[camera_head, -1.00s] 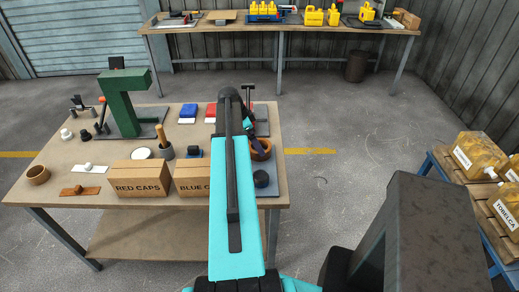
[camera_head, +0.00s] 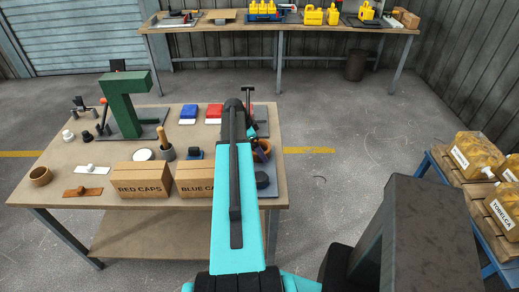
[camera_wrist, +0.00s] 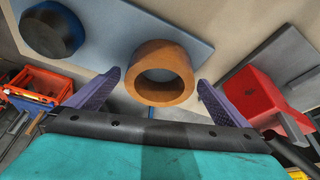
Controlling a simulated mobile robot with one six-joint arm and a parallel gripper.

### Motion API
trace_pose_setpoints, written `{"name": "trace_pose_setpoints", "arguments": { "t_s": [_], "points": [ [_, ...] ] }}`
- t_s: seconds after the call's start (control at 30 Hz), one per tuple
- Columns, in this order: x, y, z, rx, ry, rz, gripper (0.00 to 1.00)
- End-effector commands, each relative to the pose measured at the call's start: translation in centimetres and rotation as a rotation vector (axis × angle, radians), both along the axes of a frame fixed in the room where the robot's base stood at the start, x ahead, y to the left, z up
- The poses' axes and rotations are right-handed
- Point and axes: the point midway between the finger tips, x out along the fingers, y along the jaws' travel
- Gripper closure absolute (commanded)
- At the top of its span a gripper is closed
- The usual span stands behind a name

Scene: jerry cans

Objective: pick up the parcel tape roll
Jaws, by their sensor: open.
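The parcel tape roll is a brown ring (camera_wrist: 146,55) in the wrist view, with its hole facing my camera. It lies on a blue-grey mat (camera_wrist: 105,45). My gripper (camera_wrist: 159,79) is open, with one purple finger on each side of the roll in the picture. Nothing is held, and I cannot tell how far the fingertips are above the roll. In the head view the roll (camera_head: 265,149) is partly hidden by my gripper (camera_head: 254,140) at the right side of the workbench.
A dark round object (camera_wrist: 48,32) lies near the roll on the mat. A red object (camera_wrist: 250,92) stands on the other side. Cartons (camera_head: 140,178), a green stand (camera_head: 124,108) and small parts fill the bench (camera_head: 60,155). Open floor lies right of it.

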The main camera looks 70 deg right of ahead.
Motion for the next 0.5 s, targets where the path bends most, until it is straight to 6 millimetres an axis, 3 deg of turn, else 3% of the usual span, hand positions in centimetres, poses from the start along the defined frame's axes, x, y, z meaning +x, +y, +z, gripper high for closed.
{"name": "trace_pose_setpoints", "arguments": {
  "t_s": [0.5],
  "points": [
    [-0.23, -0.17, -0.79, 0.0, 0.0, 0.0, 0.0]
  ]
}}
